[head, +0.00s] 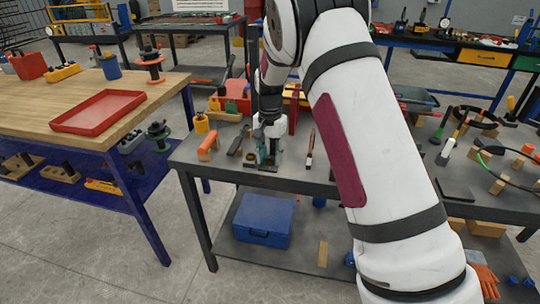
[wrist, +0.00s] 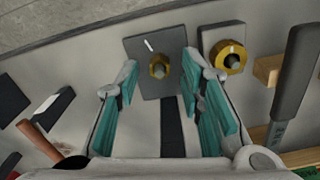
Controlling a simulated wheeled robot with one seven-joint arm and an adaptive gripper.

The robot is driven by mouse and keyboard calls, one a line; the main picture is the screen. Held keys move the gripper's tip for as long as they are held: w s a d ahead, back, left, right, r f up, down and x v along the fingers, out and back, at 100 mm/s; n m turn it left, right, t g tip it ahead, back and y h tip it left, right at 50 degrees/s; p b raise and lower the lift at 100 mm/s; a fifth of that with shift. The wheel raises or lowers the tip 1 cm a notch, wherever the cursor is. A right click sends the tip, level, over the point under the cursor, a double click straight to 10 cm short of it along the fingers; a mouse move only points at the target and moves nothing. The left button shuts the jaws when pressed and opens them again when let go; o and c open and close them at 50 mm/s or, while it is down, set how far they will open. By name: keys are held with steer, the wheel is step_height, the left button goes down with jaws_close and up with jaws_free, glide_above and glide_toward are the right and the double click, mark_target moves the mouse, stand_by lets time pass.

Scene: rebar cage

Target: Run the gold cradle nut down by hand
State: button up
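In the wrist view a dark square plate bears a small gold nut (wrist: 158,73) on a grey stud, with a white line marked on the plate. To its right a second, larger gold nut or ring (wrist: 234,58) sits around a stud on a grey block. I cannot tell which one is the cradle nut. My gripper (wrist: 160,78) is open, its teal-padded fingers apart on either side of the small nut's line of sight. Contact with it does not show. In the head view my gripper (head: 266,155) is low over the grey table and the nuts are too small to tell.
A dark-handled tool (wrist: 297,75) and a wooden block (wrist: 268,70) lie right of the nuts. Dark blocks and a brown-handled tool (wrist: 38,140) lie left. An orange cylinder (head: 208,145) stands left of my gripper on the grey table (head: 300,180). A red tray (head: 97,112) is on the wooden bench.

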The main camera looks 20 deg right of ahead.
mark_target(271, 159)
steer(key=shift+r, duration=0.1)
step_height(271, 159, up, 12)
stand_by(0.5)
steer(key=s+r+n+t+p, duration=0.2)
steer(key=s+r+n+p, duration=0.25)
steer(key=s+r, duration=1.55)
steer(key=s+f+n+t+p, duration=0.1)
steer(key=s+n+p, duration=0.3)
steer(key=s, duration=2)
steer(key=shift+t+p, duration=0.5)
steer(key=shift+t, duration=0.1)
